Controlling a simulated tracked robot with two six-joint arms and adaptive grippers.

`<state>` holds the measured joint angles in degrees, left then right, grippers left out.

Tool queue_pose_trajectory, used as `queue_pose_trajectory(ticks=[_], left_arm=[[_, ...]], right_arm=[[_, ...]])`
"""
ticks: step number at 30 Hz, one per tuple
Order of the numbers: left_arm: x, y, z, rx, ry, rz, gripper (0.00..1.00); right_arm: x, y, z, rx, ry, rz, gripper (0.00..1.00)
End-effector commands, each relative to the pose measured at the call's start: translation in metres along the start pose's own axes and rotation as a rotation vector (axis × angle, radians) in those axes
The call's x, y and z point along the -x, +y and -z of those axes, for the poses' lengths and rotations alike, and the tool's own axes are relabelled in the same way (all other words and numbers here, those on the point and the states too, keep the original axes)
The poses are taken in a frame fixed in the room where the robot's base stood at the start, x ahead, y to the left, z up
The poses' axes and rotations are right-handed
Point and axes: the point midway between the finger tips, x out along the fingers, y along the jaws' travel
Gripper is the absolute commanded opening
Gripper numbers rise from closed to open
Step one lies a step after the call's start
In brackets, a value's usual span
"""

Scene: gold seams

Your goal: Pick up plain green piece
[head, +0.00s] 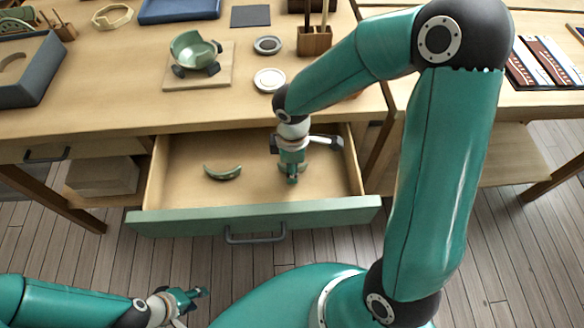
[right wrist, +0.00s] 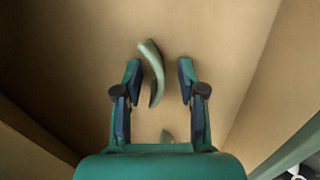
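A curved green piece (head: 222,172) lies on the floor of the open drawer (head: 185,197), left of my right gripper (head: 291,180) in the head view. My right gripper points down into the drawer. In the right wrist view, the right gripper (right wrist: 157,73) is open, with a curved pale green piece (right wrist: 152,70) showing between its fingers, apart from both. I cannot tell which piece is the plain one. My left gripper (head: 192,306) is open and empty, low in front of the drawer.
On the table above the drawer, a broken green bowl (head: 195,52) sits on a wooden board (head: 170,78). Small round dishes (head: 270,80) and a wooden holder (head: 314,42) stand to its right. The drawer walls and front surround the right gripper.

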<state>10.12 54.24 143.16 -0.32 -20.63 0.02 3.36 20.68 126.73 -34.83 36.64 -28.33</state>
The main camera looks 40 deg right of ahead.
Motion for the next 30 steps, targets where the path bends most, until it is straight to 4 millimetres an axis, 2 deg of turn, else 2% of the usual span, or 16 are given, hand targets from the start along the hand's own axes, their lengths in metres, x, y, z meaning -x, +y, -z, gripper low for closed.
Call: queue_pose_trajectory(ticks=[4,11,23,30], left_arm=[[0.000,0.000,0.000,0.000,0.000,0.000,0.40],[0.000,0.000,0.000,0.000,0.000,0.000,0.40],[0.001,0.000,0.000,0.000,0.000,0.000,0.40],[0.005,0.002,0.000,0.000,0.000,0.000,0.40]], right_arm=[[0.001,0.000,0.000,0.000,0.000,0.000,0.38],[0.001,0.000,0.000,0.001,0.000,0.000,0.00],[0.002,0.000,0.000,0.001,0.000,-0.001,0.00],[0.018,0.001,0.001,0.001,0.001,-0.003,0.00]])
